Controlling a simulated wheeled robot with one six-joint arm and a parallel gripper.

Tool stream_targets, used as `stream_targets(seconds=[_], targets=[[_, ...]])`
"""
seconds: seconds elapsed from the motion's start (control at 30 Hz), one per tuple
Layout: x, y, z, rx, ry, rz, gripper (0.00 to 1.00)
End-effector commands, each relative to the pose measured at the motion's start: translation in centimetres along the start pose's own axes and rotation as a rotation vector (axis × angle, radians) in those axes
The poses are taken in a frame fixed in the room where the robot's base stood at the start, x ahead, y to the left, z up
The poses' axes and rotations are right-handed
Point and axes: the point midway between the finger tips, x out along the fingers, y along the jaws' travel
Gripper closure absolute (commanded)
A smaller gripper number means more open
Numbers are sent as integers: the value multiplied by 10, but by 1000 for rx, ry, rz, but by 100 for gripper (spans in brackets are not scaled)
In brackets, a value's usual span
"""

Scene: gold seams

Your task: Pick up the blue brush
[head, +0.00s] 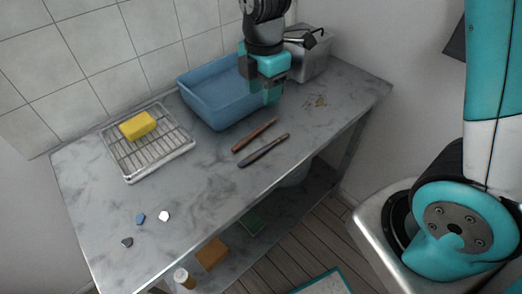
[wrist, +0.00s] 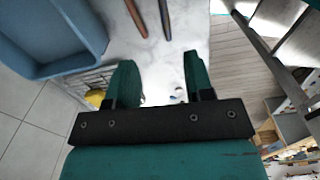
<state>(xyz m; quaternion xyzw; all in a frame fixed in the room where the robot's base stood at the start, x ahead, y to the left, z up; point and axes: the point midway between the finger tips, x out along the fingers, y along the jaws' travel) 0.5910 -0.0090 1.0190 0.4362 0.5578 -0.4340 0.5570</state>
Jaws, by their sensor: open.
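The blue brush (head: 264,150), a slim dark blue stick, lies on the grey marbled worktop, right of and roughly parallel to a brown brush (head: 254,135). In the wrist view the blue brush (wrist: 165,18) is at the top, only partly in frame, beside the brown brush (wrist: 135,16). My gripper (head: 262,88) is open and empty beside the blue tub's right end, behind both brushes in the head view. In the wrist view its two green fingers (wrist: 162,80) are spread wide with nothing between them.
The blue tub (head: 214,112) stands at the back near the tiled wall. A metal rack (head: 164,160) holds a yellow sponge (head: 138,125) at left. Small shards (head: 141,218) lie at front left. A grey metal container (head: 314,62) stands at the back right. The worktop around the brushes is clear.

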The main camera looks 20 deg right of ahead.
Motion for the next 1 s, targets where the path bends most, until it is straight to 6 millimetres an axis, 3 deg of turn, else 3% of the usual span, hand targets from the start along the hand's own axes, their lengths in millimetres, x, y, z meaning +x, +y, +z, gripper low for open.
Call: stream_targets(seconds=[0.5, 0.77, 1.0], targets=[[104, 0, 1, -18, -3, -7, 52], [124, 0, 1, -17, -3, -4, 52], [159, -5, 4, -17, -3, -6, 52]])
